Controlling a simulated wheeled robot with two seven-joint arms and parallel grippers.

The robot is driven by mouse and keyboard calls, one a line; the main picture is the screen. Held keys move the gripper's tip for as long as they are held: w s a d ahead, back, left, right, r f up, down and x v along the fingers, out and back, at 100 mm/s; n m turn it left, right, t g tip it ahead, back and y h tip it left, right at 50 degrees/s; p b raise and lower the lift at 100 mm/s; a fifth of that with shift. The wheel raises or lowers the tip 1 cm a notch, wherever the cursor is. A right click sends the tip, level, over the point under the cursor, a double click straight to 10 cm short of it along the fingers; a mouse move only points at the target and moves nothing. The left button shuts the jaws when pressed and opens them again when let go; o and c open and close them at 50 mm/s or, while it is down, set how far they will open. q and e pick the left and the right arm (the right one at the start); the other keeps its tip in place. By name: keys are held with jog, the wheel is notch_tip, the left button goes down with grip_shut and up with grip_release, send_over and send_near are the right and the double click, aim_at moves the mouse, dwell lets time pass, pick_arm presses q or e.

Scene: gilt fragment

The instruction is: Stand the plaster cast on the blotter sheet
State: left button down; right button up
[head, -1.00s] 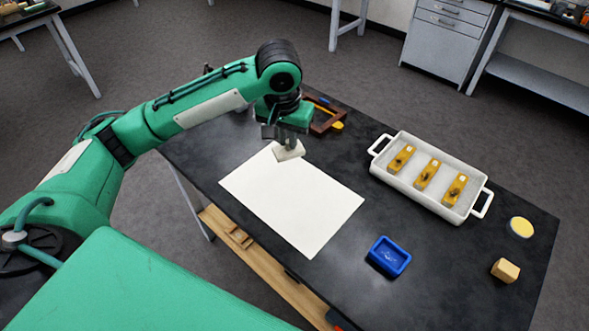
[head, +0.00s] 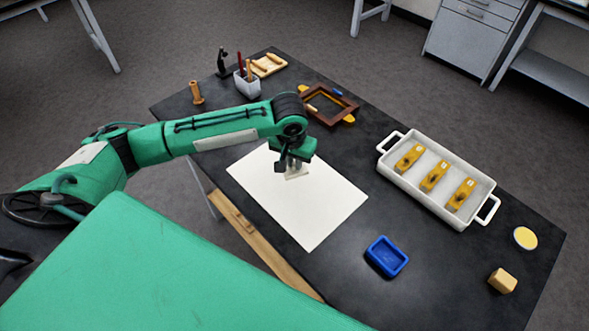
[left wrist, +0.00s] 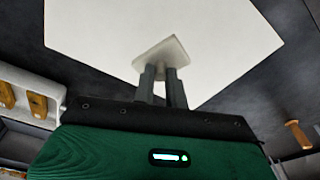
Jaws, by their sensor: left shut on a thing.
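The blotter sheet (head: 305,215) is a large cream-white sheet lying flat on the dark bench. The plaster cast (head: 297,177) is a small off-white piece with a flat slab-like part. My left gripper (head: 291,165) is shut on it, over the far part of the sheet. In the left wrist view the cast (left wrist: 165,52) shows beyond the two grey fingers (left wrist: 163,73), with the sheet (left wrist: 215,35) behind it. Part of the cast is hidden by the fingers. I cannot tell whether it touches the sheet. My right gripper is not in view.
A white handled tray (head: 400,188) with several yellow blocks stands to the right. A blue dish (head: 387,257), a wooden cube (head: 502,280) and a yellow disc (head: 525,238) lie nearer. A brown frame (head: 316,92) and a pen cup (head: 247,85) stand behind. The sheet's near part is clear.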

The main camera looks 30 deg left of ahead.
aim_at(294, 170)
pick_arm(q)
jog(key=shift+f+p, duration=0.3)
jog(key=shift+f, duration=2.2)
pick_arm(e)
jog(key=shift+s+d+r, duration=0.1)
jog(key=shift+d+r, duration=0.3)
pick_arm(q)
jog(key=c, duration=1.4)
grip_release()
jog(key=shift+f, duration=0.15)
jog(key=shift+c, duration=0.2)
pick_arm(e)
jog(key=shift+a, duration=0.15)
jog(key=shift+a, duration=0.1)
pick_arm(q)
jog(key=shift+r, duration=0.4)
jog(key=r, duration=0.3)
jog(key=s+r+b, duration=0.1)
jog(key=r, duration=0.6)
jog(key=shift+s+r, duration=0.2)
jog(key=shift+s, duration=0.1)
jog(key=shift+s+r+b, duration=0.1)
jog(key=shift+r+b, duration=0.2)
jog(key=shift+r, duration=0.2)
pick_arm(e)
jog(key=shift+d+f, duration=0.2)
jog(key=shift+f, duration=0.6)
